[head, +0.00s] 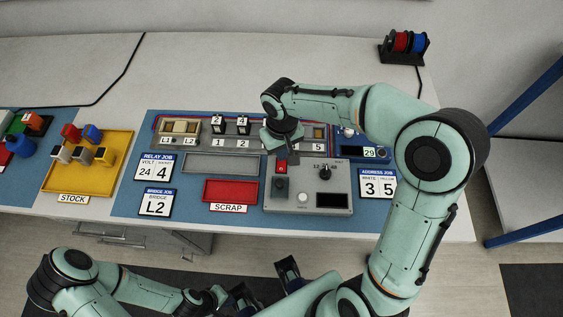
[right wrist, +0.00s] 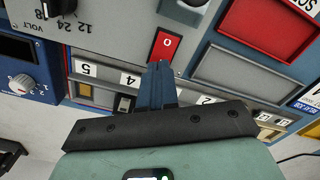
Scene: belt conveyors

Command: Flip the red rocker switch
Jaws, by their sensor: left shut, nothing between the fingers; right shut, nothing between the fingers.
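In the head view the switch (head: 281,166) shows just below my right gripper. My right gripper (right wrist: 160,66) is shut and empty, its blue fingertips at the edge of the switch nearest the numbered slots. I cannot tell whether they touch it. My left gripper (head: 244,298) is low at the bottom of the head view, off the table, shut and empty.
A yellow stock tray (head: 117,151) stands further left.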

